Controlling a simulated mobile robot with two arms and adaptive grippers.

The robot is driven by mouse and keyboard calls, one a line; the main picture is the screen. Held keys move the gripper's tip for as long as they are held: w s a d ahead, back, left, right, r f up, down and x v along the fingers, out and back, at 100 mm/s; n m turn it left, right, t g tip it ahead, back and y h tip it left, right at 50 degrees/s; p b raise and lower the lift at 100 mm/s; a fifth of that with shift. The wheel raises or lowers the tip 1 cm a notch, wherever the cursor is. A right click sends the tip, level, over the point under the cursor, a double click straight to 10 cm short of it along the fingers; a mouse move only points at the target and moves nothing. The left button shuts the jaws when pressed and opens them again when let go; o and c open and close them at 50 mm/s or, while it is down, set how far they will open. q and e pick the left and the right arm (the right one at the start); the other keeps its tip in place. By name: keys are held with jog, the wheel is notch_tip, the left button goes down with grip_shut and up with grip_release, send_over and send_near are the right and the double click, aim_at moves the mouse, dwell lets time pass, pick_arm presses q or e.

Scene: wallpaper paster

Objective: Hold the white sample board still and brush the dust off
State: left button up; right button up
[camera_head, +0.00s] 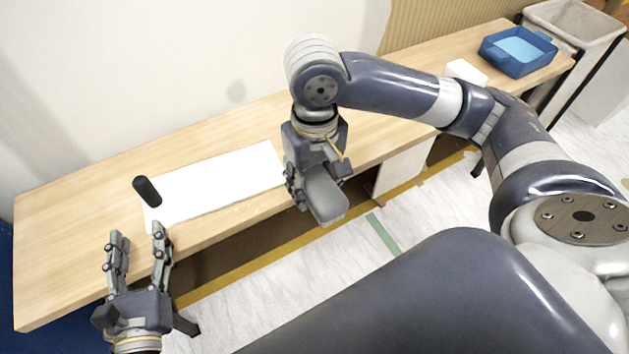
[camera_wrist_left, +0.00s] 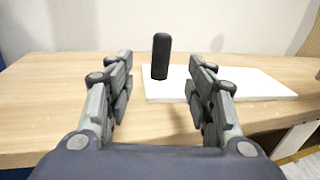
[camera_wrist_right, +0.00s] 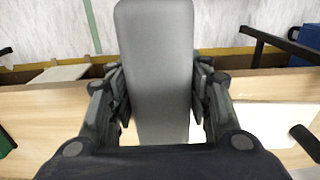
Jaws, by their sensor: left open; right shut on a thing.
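The white sample board (camera_head: 222,183) lies flat on the wooden table; no dust can be made out on it. A black cylindrical handle (camera_head: 147,190) stands upright at its left end and also shows in the left wrist view (camera_wrist_left: 160,56). My left gripper (camera_head: 138,232) is open and empty at the table's front edge, facing the handle but short of it. My right gripper (camera_head: 318,180) is shut on a grey block (camera_head: 326,198), perhaps the brush, beside the board's right end. The block fills the middle of the right wrist view (camera_wrist_right: 156,70); its underside is hidden.
The wooden table (camera_head: 70,222) runs along a pale wall. A blue tray (camera_head: 516,62) and a small white block (camera_head: 466,72) are at its far right end. A grey bin (camera_head: 590,22) stands beyond. The table left of the board is clear.

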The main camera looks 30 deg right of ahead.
aim_at(143, 193)
pick_arm(q)
jog(key=shift+w+d, duration=0.2)
jog(key=shift+w, duration=0.15)
pick_arm(e)
jog(key=shift+w, duration=0.2)
pick_arm(q)
jog(key=shift+w+r, duration=0.1)
jog(key=shift+w, duration=0.2)
pick_arm(e)
jog(key=shift+r, duration=0.2)
pick_arm(q)
jog(key=p+x, duration=0.2)
jog(key=x, duration=0.7)
jog(key=shift+d, duration=0.1)
pick_arm(e)
notch_tip(143, 193, up, 2)
jog(key=shift+s, duration=0.1)
pick_arm(q)
jog(key=shift+x, duration=0.85)
jog(key=shift+c, duration=0.6)
grip_shut()
jog(key=shift+o, duration=0.6)
grip_release()
